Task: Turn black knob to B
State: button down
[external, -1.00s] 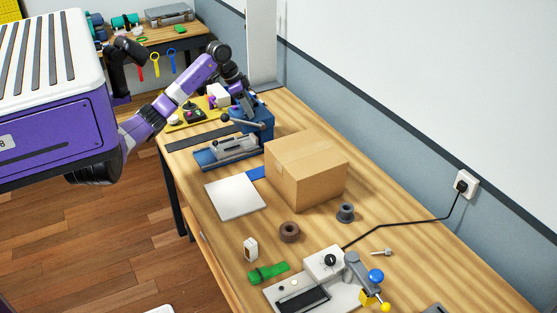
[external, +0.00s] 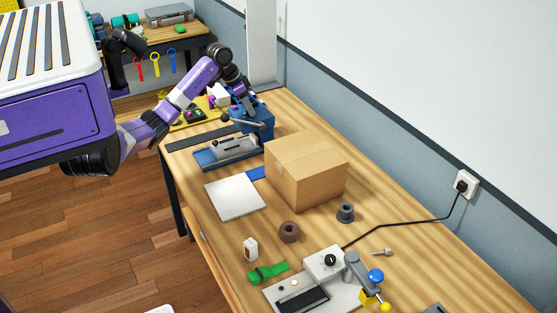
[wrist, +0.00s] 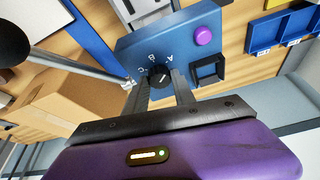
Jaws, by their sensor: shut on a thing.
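The black knob (wrist: 158,76) sits on the face of a blue box (wrist: 125,46), with the letters C, B and A around it. A small pale mark on the knob seems to slant toward the A side, but it is too small to be sure. My gripper (wrist: 161,90) is shut on the black knob, one finger on each side. In the external view my gripper (external: 249,104) is at the blue box (external: 262,116) at the far end of the bench, and the arm hides the knob.
A purple button (wrist: 203,36) and a black square switch (wrist: 208,70) are close beside the knob. In the external view a lever press (external: 230,152) and a cardboard box (external: 305,172) stand near the blue box. The white wall runs along the right.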

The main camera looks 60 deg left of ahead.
jog(key=n+p, duration=0.2)
jog(key=n+y+p, duration=0.1)
jog(key=p, duration=0.1)
jog(key=n+y+p, duration=0.1)
jog(key=n+p, duration=0.1)
jog(key=shift+d+r+n, duration=0.25)
jog(key=shift+n, duration=0.05)
jog(key=n+y+p, duration=0.1)
jog(key=n+p, duration=0.2)
jog(key=shift+f+n+g+p, duration=0.15)
jog(key=shift+n+g+p, duration=0.15)
jog(key=shift+g+p, duration=0.1)
jog(key=shift+f+y, duration=0.1)
jog(key=shift+y, duration=0.2)
jog(key=c, duration=1)
grip_release()
jog(key=shift+c, duration=0.2)
jog(key=v, duration=0.7)
jog(key=shift+r, duration=0.35)
